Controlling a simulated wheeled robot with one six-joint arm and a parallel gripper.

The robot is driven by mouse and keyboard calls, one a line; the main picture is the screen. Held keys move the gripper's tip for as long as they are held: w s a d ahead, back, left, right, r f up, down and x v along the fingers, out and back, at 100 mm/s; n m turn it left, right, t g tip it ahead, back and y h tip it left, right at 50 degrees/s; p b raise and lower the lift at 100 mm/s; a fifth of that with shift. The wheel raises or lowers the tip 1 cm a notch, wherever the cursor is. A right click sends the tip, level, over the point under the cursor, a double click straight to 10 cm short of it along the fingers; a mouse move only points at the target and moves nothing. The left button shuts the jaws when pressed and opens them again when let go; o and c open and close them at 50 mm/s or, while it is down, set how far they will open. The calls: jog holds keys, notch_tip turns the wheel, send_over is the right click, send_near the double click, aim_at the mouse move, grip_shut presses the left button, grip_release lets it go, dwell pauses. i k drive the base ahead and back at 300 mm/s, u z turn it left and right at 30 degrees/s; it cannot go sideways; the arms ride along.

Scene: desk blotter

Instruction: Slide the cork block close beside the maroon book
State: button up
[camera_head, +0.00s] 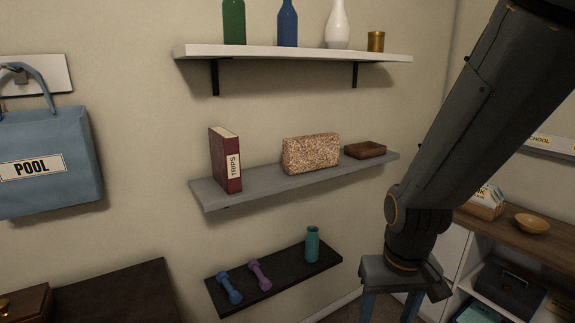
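The cork block (311,154) is a speckled tan box on the grey middle shelf (265,192). The maroon book (225,160), with "TRIPS" on its spine, stands upright near the shelf's left end. A clear gap of bare shelf lies between the book and the block. My gripper (390,306) is at the lower right, below the shelf's level in the picture and apart from the block and book. Its two blue fingers are spread with nothing seen between them; their tips run off the bottom edge.
A small brown tray (365,150) sits just right of the block. The white upper shelf (295,52) holds bottles, a vase and a gold cup. The dark lower shelf (290,276) holds dumbbells and a teal bottle. A wooden-topped cabinet (506,233) stands at right.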

aim_at(304, 153)
jog(key=z, duration=1.7)
jog(key=i, duration=1.75)
jog(key=u, duration=2.75)
